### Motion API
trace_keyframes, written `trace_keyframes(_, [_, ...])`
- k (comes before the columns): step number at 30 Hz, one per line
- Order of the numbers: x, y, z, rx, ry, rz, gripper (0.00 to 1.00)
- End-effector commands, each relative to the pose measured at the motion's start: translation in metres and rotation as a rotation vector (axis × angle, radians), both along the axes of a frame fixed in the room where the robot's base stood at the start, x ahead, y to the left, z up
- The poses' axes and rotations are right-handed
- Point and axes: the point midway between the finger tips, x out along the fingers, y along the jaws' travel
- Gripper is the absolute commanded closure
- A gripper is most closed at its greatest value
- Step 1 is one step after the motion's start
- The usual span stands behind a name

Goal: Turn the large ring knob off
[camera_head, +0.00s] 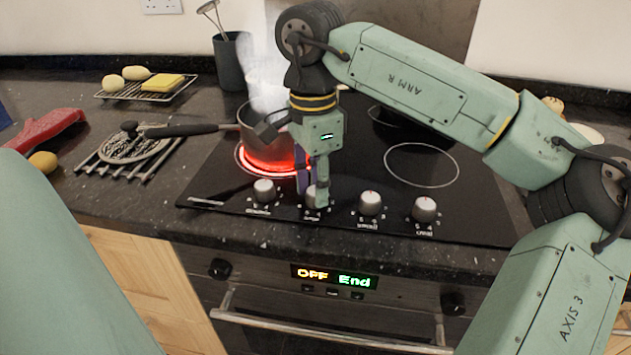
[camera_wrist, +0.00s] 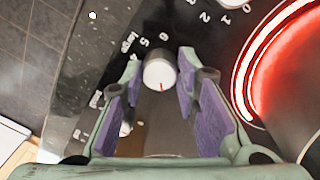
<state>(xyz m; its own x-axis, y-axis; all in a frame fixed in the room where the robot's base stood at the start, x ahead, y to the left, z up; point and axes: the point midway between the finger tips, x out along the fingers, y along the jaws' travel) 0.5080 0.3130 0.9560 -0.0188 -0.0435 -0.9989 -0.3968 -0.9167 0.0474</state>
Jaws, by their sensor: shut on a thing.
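Four-burner hob knobs stand in a row along the front of the black hob. My gripper (camera_head: 317,178) points down at the second knob from the left (camera_head: 311,192), which it partly hides. In the wrist view this white knob (camera_wrist: 160,73) sits between my purple-padded fingers, near their tips, with a red mark on its face. My gripper is shut on it. The ring under the pan (camera_head: 268,165) glows red; it also shows as a glowing ring (camera_wrist: 262,62) in the wrist view.
A steaming saucepan (camera_head: 257,122) stands on the glowing ring, its handle reaching left. Other knobs stand close by: one at left (camera_head: 264,190), two at right (camera_head: 370,203), (camera_head: 424,209). A trivet (camera_head: 130,150) lies left of the hob. The oven display (camera_head: 335,277) reads "OFF End".

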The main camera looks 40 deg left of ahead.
Motion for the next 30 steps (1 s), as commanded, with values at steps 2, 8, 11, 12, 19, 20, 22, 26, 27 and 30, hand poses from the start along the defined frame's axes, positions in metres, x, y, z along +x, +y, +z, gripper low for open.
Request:
trace_keyframes(2, [-0.0011, 0.0000, -0.0010, -0.002, 0.001, 0.076, 1.00])
trace_keyframes(8, [-0.0011, -0.0003, -0.0011, -0.002, 0.001, 0.265, 1.00])
trace_keyframes(11, [-0.0013, -0.0003, -0.0012, -0.001, 0.002, 0.357, 1.00])
trace_keyframes(12, [-0.0014, -0.0003, -0.0012, -0.002, 0.001, 0.393, 1.00])
trace_keyframes(19, [-0.0016, -0.0007, -0.0013, -0.003, 0.002, 0.578, 1.00])
trace_keyframes(20, [-0.0016, -0.0007, -0.0013, -0.003, 0.001, 0.597, 1.00])
trace_keyframes(22, [-0.0017, -0.0006, -0.0013, -0.002, 0.001, 0.640, 1.00])
trace_keyframes(26, [-0.0018, -0.0006, -0.0012, -0.001, 0.002, 0.703, 1.00])
trace_keyframes(27, [-0.0019, -0.0006, -0.0012, -0.001, 0.002, 0.718, 1.00])
trace_keyframes(30, [-0.0020, -0.0005, -0.0011, -0.001, 0.002, 0.748, 1.00])
